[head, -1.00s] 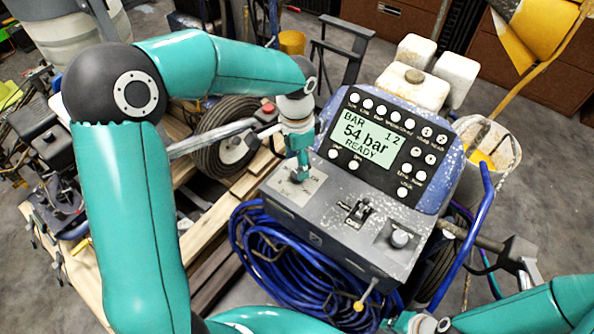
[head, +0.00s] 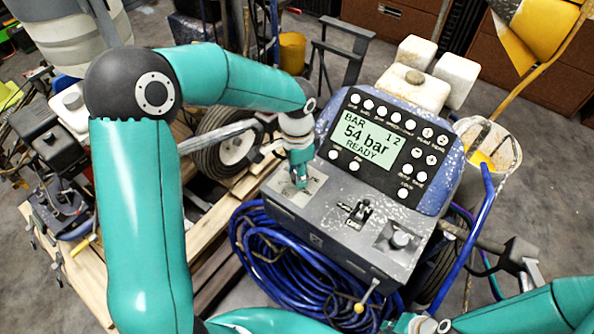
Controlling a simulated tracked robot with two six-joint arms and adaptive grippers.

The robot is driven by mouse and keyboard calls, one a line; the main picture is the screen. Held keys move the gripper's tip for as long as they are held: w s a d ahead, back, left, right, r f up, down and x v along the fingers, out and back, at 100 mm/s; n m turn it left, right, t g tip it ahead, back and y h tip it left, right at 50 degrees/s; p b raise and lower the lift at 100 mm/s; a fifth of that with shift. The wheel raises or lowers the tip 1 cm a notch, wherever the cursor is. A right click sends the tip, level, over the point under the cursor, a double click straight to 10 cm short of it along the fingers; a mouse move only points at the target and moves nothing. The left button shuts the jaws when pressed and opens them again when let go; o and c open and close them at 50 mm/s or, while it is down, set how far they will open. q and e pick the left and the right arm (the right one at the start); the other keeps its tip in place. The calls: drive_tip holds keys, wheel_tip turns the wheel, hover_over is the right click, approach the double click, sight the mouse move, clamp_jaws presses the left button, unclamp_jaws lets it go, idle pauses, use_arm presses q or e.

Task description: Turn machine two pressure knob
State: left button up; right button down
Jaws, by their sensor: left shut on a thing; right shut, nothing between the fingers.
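The line striper's grey control box (head: 345,225) stands right of centre in the head view. Its display (head: 368,141) reads "BAR", "1 2", "54 bar", "READY". My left gripper (head: 301,182) points down at the light plate (head: 318,184) on the left end of the box top. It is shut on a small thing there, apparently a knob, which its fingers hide.
A toggle switch (head: 359,212) stands between the two plates. Coiled blue hose (head: 275,262) hangs below the box. White tanks (head: 412,76) stand behind the panel, and a paint-splashed bucket (head: 495,150) is at the right. A wheel (head: 225,145) and wooden boards lie left.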

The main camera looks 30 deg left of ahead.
use_arm(q)
drive_tip(key=shift+n+b, duration=0.35)
drive_tip(key=shift+n, duration=0.25)
clamp_jaws()
drive_tip(key=o, duration=1.1)
unclamp_jaws()
wheel_tip(320, 180, up, 12)
drive_tip(key=shift+w+a, duration=0.15)
